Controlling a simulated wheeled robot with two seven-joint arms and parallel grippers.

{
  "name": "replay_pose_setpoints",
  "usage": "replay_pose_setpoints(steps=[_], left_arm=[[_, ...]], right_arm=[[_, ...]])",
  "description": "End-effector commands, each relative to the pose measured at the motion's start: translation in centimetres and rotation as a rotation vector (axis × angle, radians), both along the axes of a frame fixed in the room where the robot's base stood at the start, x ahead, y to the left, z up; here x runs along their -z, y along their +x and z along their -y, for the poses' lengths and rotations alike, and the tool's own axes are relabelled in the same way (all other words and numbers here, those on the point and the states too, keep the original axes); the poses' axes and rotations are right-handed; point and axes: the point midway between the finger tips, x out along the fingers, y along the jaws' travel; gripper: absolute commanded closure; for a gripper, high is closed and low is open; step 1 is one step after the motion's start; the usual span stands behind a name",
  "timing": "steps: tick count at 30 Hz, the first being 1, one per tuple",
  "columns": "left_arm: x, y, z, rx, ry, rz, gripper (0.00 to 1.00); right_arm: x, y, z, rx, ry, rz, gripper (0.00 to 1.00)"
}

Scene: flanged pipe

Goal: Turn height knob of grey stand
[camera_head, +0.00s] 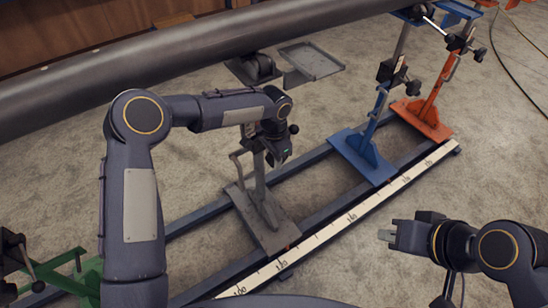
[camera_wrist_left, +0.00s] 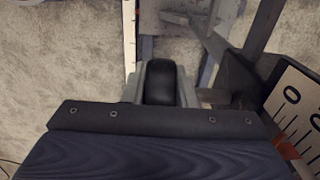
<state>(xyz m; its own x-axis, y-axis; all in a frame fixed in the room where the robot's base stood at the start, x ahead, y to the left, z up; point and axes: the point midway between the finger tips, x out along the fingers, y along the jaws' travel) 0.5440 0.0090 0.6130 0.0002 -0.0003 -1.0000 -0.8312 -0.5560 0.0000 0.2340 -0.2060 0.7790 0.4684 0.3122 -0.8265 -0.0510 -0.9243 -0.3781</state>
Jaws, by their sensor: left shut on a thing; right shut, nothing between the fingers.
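The grey stand (camera_head: 262,222) stands on the rails in the middle of the head view, its base plate flat and its post upright. My left gripper (camera_head: 279,153) is at the upper part of this stand. In the left wrist view, a black rounded knob (camera_wrist_left: 160,82) sits between the two grey fingers of my left gripper, which are shut on it. In the head view the gripped knob is mostly hidden by the gripper. My right gripper (camera_head: 388,236) is shut and empty, well to the right of the stand, over the floor.
A large dark pipe (camera_head: 190,48) runs across the top. A blue stand (camera_head: 362,155) and an orange stand (camera_head: 424,115) stand farther right along the rails; a green stand (camera_head: 72,272) is at lower left. A white numbered ruler (camera_head: 340,222) runs along the front rail.

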Motion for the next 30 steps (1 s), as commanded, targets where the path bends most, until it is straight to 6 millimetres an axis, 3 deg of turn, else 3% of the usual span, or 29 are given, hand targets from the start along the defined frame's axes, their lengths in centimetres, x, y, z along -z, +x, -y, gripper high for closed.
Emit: replay_pose_setpoints(steps=[8,30], left_arm=[[0.2,0.1,-0.1,-0.002,-0.035,0.026,0.97],[0.8,0.1,-0.1,-0.002,-0.435,0.294,0.97]], right_arm=[[0.8,0.0,0.0,0.0,0.0,0.0,1.0],[7.3,0.0,0.0,0.0,0.0,0.0,1.0]])
